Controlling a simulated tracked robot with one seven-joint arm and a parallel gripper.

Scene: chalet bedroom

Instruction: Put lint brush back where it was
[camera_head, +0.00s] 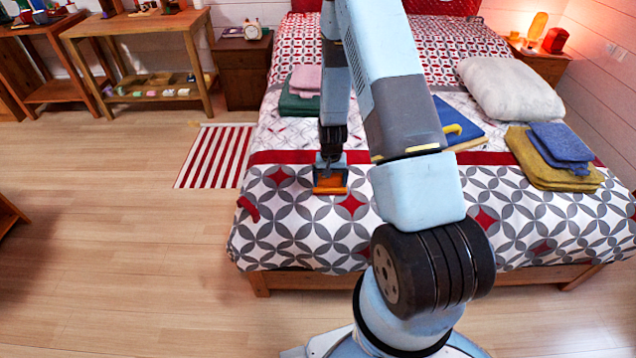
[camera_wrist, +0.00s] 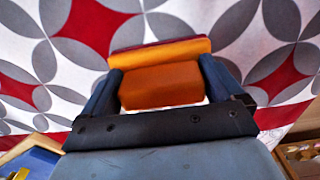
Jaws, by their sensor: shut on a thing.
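The lint brush (camera_wrist: 160,86) appears as an orange block with a dark red edge in the wrist view. My gripper (camera_wrist: 160,70) is shut on it, with one dark finger on each side. In the head view the lint brush (camera_head: 330,185) shows as a small orange shape at the end of my gripper (camera_head: 330,172), over the near left part of the patterned bed (camera_head: 290,235). I cannot tell whether it touches the cover.
Folded green and pink cloths (camera_head: 305,78) lie farther back on the bed. A blue item (camera_head: 452,118) with a yellow object, a white pillow (camera_head: 510,88) and folded yellow and blue cloths (camera_head: 560,150) lie to the right.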

